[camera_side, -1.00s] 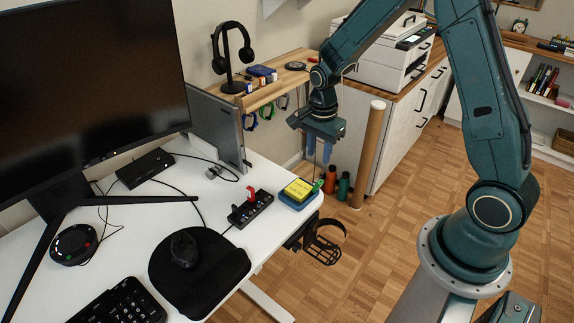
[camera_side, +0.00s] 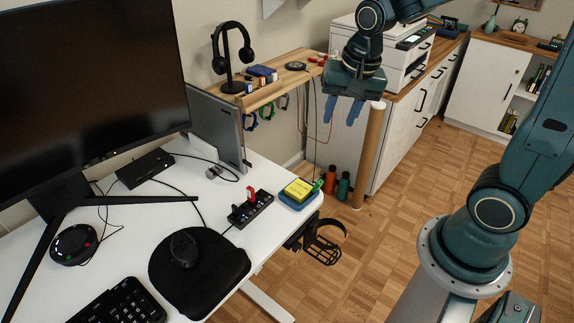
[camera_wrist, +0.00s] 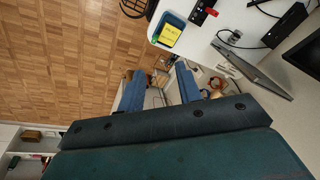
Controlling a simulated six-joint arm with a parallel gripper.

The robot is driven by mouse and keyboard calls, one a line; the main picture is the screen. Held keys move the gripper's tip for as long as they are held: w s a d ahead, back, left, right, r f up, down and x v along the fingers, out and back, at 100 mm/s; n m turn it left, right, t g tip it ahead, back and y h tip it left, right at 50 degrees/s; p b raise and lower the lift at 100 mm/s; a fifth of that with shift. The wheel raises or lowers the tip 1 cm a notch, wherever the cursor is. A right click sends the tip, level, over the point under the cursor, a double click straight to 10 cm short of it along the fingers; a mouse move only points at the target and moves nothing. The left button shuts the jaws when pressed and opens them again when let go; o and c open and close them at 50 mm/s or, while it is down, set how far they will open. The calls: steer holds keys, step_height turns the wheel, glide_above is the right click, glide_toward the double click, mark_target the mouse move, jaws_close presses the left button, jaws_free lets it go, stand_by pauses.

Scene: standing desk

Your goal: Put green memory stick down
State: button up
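The green memory stick (camera_side: 318,186) lies at the right side of the blue tray (camera_side: 299,204), beside a yellow sticky-note pad (camera_side: 298,189). It shows as a small green patch in the wrist view (camera_wrist: 155,38), next to the yellow pad (camera_wrist: 170,35) on the tray (camera_wrist: 175,18). My gripper (camera_side: 341,112) is high above and behind the tray, beyond the desk edge. Its blue fingers are apart with nothing between them; the wrist view also shows the open gap (camera_wrist: 162,86).
A black hub (camera_side: 250,208) with a red stick (camera_side: 250,193) stands left of the tray. The wooden shelf (camera_side: 290,82) with headphones (camera_side: 232,55) is left of my gripper. A tall cardboard tube (camera_side: 369,150) stands close below it. A laptop (camera_side: 220,125) stands upright on the desk.

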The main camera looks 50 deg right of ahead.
steer(key=s+a+r+n+t, duration=0.1)
steer(key=s+r+n, duration=0.2)
steer(key=s+n, duration=0.2)
steer(key=s+a+r+n+t, duration=0.2)
steer(key=s+r+n, duration=0.2)
steer(key=s, duration=0.5)
steer(key=shift+r+n, duration=0.2)
steer(key=shift+n, duration=0.3)
